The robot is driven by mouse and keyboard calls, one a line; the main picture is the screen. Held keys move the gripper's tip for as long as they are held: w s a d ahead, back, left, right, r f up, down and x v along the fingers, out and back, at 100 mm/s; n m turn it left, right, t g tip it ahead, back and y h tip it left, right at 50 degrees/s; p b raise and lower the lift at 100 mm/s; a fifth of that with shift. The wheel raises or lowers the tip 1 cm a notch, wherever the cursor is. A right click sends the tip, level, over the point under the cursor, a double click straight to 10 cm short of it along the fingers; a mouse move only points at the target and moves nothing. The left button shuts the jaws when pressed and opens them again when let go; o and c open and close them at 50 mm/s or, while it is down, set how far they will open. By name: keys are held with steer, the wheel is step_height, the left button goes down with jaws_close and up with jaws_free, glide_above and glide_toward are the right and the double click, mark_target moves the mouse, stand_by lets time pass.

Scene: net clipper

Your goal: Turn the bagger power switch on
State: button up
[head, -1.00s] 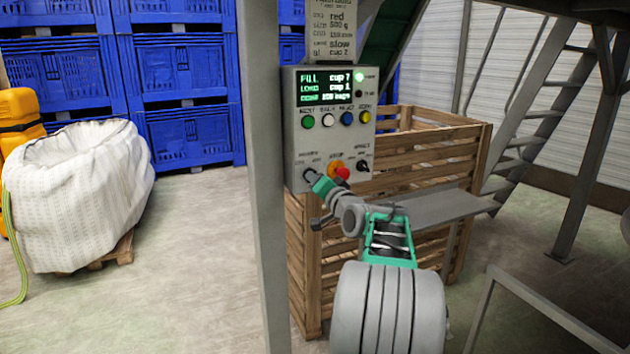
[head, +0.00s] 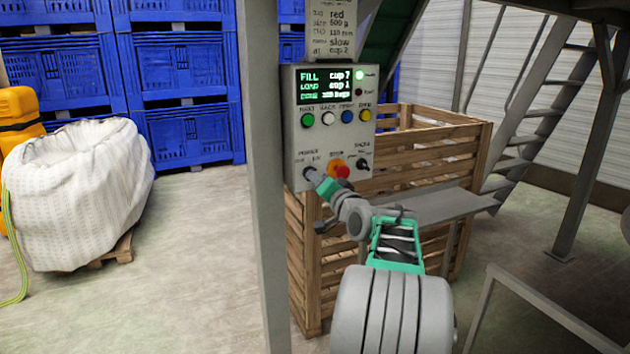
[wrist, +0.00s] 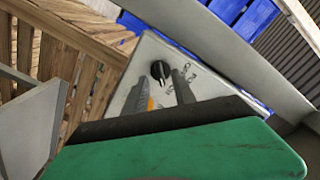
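The bagger power switch (head: 309,173) is a small black knob at the lower left of the grey control box (head: 351,150). It also shows in the wrist view as a black knob (wrist: 157,67) near the box's corner. My green and grey gripper (head: 318,178) is at the switch. In the wrist view my two fingers (wrist: 170,82) are apart, with a narrow gap. The knob sits just past the left fingertip; contact cannot be told. Which way the knob is set is too small to read. A green lamp (head: 360,75) is lit beside the screen.
A red stop button (head: 342,171) on an orange base and another black switch (head: 363,164) are right of the power switch. A grey post (head: 264,180) stands left of the box. A wooden crate (head: 440,150) and a grey shelf (head: 440,207) are close behind my arm.

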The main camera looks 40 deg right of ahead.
steer(key=v, duration=0.5)
steer(key=shift+s+a, duration=0.1)
steer(key=shift+s, duration=0.2)
